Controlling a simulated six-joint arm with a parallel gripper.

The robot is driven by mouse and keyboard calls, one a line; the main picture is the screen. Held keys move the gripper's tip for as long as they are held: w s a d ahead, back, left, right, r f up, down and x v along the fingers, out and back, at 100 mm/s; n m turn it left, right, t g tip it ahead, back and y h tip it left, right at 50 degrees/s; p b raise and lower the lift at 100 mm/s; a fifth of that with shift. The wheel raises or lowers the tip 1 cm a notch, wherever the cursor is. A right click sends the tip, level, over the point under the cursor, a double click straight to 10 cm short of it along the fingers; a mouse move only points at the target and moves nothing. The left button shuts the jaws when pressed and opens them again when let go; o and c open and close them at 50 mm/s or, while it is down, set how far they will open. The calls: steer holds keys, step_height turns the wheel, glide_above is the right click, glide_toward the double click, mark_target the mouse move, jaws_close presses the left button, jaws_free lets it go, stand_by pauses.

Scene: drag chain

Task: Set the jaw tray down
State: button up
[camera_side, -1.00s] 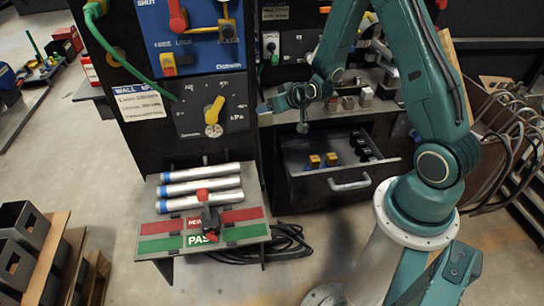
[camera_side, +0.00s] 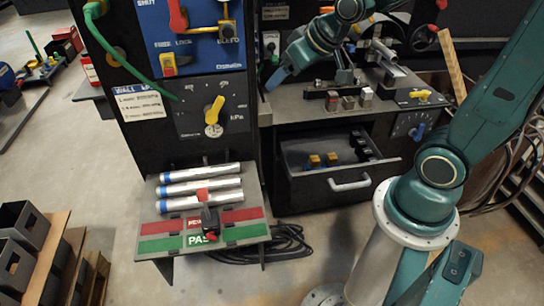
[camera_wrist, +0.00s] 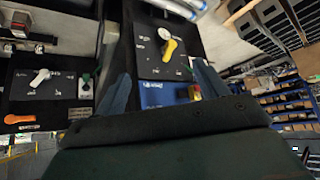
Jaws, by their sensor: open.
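My gripper (camera_wrist: 160,92) is open and empty in the wrist view, with its two blue fingers apart. In the side view it (camera_side: 276,76) hangs over the left end of the bench, beside the black panel. No tray is between the fingers. I cannot tell for sure which thing is the jaw tray. An open drawer (camera_side: 350,183) under the bench holds two orange-yellow blocks (camera_side: 322,160) and some dark and blue pieces. A row of small red, grey and pale blocks (camera_side: 349,102) stands on the bench front, right of my gripper.
The black panel carries a yellow knob (camera_side: 214,110), which also shows in the wrist view (camera_wrist: 170,50). A rack with silver tubes (camera_side: 200,187) stands below it. A clamp-like fixture (camera_side: 385,58) and a wooden strip (camera_side: 452,65) are at the bench's right. Floor in front of the drawer is clear.

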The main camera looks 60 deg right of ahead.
steer(key=s+a+r+g, duration=0.1)
steer(key=s+a+r, duration=0.1)
steer(key=s, duration=0.6)
steer(key=s+a+r+g, duration=0.1)
steer(key=s+r, duration=0.2)
steer(key=s, duration=0.5)
steer(key=shift+a+n, duration=0.35)
steer(key=shift+n, duration=0.05)
